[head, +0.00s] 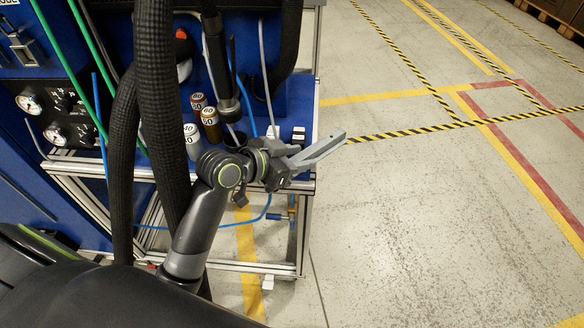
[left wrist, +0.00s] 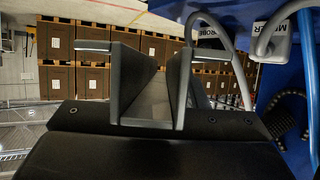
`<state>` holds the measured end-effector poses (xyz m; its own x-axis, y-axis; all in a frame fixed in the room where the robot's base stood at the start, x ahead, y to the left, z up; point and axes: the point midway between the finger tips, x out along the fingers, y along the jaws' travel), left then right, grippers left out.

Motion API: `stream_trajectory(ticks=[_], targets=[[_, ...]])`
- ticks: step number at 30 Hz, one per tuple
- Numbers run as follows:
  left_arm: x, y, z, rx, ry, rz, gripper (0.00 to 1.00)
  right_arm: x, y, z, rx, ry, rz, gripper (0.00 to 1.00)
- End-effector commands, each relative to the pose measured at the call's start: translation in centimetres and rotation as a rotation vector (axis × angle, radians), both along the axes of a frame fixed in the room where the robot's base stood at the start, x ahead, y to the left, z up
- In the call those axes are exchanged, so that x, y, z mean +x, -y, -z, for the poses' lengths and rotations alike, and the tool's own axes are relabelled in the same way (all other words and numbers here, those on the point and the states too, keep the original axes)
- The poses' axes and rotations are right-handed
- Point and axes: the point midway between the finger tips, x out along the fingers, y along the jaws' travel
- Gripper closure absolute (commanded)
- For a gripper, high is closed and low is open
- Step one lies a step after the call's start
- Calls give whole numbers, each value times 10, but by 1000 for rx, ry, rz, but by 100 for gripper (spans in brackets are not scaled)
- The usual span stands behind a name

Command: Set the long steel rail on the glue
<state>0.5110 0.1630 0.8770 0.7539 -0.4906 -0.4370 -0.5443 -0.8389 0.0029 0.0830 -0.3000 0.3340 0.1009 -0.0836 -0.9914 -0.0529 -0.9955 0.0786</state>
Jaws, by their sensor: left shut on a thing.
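My left gripper (head: 292,165) is at the right end of the blue bench, near its front right corner, pointing right over the floor. It is shut on a light grey, bar-like piece (head: 322,149), which looks like the steel rail and sticks out to the right, tilted slightly up in the picture. In the left wrist view, my two left fingers (left wrist: 149,92) stand apart with a grey surface between them; where they grip it is hard to make out. I cannot make out the glue in either view. My right gripper is not in view.
Labelled cans (head: 209,122) stand on the blue bench, close left of my gripper. Thick black hoses (head: 160,90) hang in front of the bench, and pressure gauges (head: 55,134) are at the left. Open floor lies right. The left wrist view shows stacked brown boxes (left wrist: 92,84).

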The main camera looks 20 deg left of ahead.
Motion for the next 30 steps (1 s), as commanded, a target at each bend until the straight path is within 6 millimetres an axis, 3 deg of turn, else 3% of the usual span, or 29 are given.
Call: stream_trajectory(ticks=[12,23,24,28,30], targets=[[0,0,45,-2,-1,-1,87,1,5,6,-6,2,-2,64],[0,0,49,-1,3,0,87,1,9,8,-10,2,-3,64],[0,0,48,1,3,0,57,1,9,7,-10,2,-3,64],[0,0,48,0,2,0,40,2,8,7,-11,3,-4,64],[0,0,48,0,2,0,39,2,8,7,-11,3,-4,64]])
